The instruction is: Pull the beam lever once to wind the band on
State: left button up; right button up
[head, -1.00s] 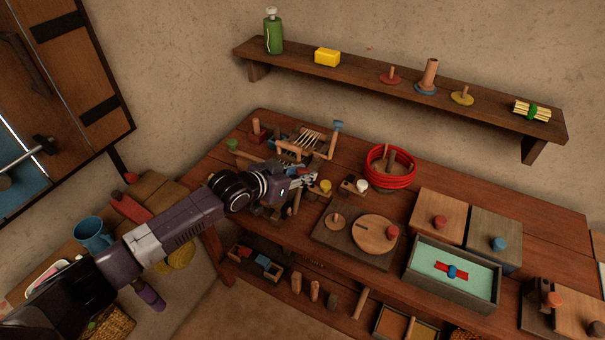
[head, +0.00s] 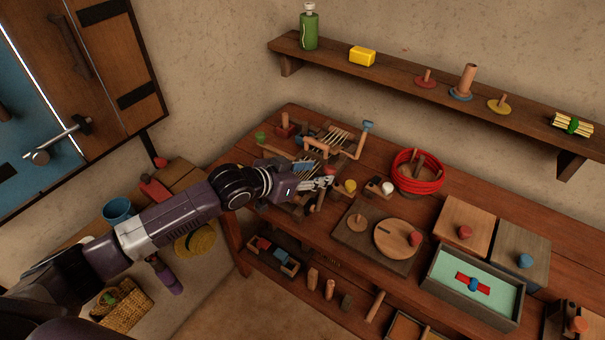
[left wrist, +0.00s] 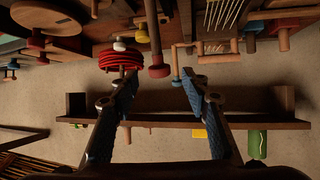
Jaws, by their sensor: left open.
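The band loom (head: 338,140) stands at the left end of the wooden bench, with pale threads across its frame and a blue-topped crank-like arm (head: 366,128) at its right. A red-knobbed wooden post (head: 329,170), which looks like the beam lever, shows just behind my left gripper (head: 328,183). In the left wrist view, which is upside down, the red knob (left wrist: 159,71) appears between the open fingertips of my left gripper (left wrist: 160,75). I cannot tell whether they touch it. My left arm hides part of the loom's near side. My right gripper is not in view.
A red coil (head: 418,182) sits right of the loom, with small yellow-topped (head: 350,186) and white-topped pegs (head: 388,187) between. A round board (head: 397,239) and a green-lined tray (head: 450,290) lie farther right. A wall shelf (head: 400,75) hangs above.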

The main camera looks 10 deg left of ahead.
pick_arm(q)
jog(key=v, duration=0.5)
jog(key=shift+s+a+r, duration=0.15)
jog(key=shift+s+r, duration=0.05)
jog(key=shift+r, duration=0.05)
